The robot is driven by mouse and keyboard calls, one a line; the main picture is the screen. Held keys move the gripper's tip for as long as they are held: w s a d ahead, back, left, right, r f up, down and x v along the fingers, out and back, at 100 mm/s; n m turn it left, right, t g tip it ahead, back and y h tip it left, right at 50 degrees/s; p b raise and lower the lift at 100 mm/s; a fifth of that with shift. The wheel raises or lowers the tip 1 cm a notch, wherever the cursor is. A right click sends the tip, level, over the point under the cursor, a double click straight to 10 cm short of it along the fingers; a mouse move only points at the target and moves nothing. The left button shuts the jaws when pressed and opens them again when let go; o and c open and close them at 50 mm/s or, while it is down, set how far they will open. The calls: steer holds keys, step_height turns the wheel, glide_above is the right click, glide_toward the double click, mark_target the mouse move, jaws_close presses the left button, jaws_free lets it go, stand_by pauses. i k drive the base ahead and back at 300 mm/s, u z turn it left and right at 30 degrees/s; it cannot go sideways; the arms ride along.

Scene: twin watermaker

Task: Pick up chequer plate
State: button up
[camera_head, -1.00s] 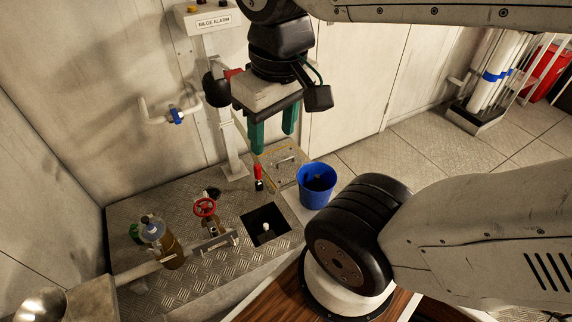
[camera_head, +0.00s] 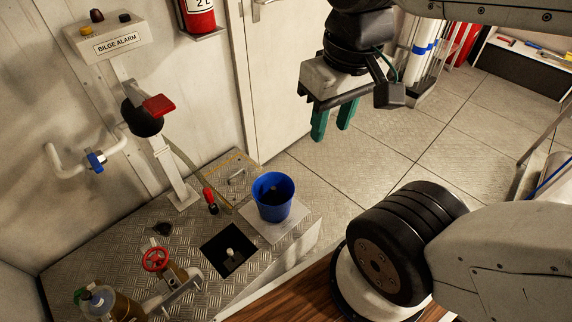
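A chequer plate (camera_head: 233,184) with a small bar handle (camera_head: 237,177) and a yellowish edge lies on the raised patterned deck, behind and left of a blue bucket. The bucket hides part of its right side. The deck around it has the same pattern, so its full outline is hard to tell. My gripper (camera_head: 332,122), with two green fingers apart and pointing down, is open and empty. It hangs in the air to the upper right of the plate in the picture, clear of it.
The blue bucket (camera_head: 272,197) stands beside a square dark opening (camera_head: 229,250) with a pale object inside. A red-handled tool (camera_head: 210,200) stands left of the plate. A red valve wheel (camera_head: 156,258) and the bilge alarm post (camera_head: 172,172) are left. Open floor (camera_head: 400,140) lies right.

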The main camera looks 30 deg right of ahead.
mark_target(234, 181)
steer(key=z, duration=1.9)
steer(key=i, duration=3.25)
steer(key=u, duration=3.85)
steer(key=i, duration=0.5)
steer(key=z, duration=0.05)
